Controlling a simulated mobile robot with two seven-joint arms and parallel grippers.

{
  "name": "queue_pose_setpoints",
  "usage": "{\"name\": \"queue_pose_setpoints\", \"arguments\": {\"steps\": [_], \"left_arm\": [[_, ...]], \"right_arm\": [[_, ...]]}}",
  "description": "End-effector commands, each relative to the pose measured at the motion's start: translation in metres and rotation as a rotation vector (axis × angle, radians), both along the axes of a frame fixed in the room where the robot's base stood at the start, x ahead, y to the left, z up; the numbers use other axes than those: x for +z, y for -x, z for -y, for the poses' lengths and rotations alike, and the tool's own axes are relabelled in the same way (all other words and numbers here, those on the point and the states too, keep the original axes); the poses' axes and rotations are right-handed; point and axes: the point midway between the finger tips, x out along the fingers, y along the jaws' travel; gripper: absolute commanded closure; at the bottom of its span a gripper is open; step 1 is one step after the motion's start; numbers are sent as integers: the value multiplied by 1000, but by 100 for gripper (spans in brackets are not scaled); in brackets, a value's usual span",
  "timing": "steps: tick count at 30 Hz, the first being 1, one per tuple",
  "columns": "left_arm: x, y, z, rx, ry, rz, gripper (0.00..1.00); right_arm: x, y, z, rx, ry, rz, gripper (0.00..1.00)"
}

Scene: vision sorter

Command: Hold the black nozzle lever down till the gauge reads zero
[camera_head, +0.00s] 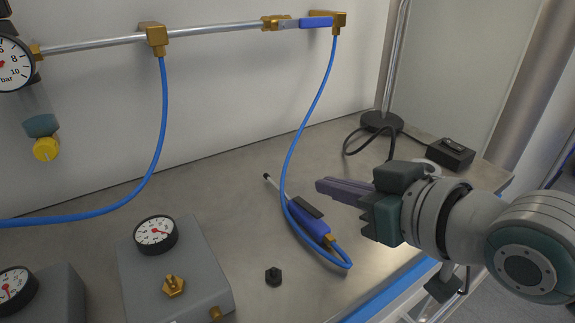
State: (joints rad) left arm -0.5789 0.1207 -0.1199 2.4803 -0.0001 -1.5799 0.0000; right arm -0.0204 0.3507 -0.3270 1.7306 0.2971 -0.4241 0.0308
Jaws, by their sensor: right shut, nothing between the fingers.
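A blue air nozzle (310,222) with a thin metal tip lies on the bench. Its black lever (308,207) is on its upper side, facing my right gripper. My right gripper (321,184) is shut and empty. Its fingertips show just above and right of the lever in the picture, apart from it. A round white gauge (156,233) with a red needle sits on a grey block; its reading is too small to tell. A second such gauge (14,289) is at lower left, and a wall gauge (10,63) is cut by the left edge. My left gripper is out of view.
A blue hose (296,139) runs from the nozzle to a wall pipe (222,29) with a blue-handled valve (316,23). A black nut (273,276) lies on the bench (218,200). A black box (450,153) and stand base (381,121) are at back right.

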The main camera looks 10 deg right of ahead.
Motion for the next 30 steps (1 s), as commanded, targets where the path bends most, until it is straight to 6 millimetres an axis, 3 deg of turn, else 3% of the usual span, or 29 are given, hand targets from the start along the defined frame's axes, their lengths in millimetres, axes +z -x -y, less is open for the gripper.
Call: {"name": "queue_pose_setpoints", "arguments": {"steps": [1,9,22,27,30], "left_arm": [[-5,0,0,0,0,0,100],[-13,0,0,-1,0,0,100],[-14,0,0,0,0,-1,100],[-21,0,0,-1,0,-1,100],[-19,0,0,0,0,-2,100]], "right_arm": [[-5,-9,-4,1,0,2,100],[-39,-2,-1,1,2,-1,100],[-43,-1,-1,1,2,0,100],[-61,2,1,0,2,-3,100],[-59,2,1,0,1,-1,100]]}}
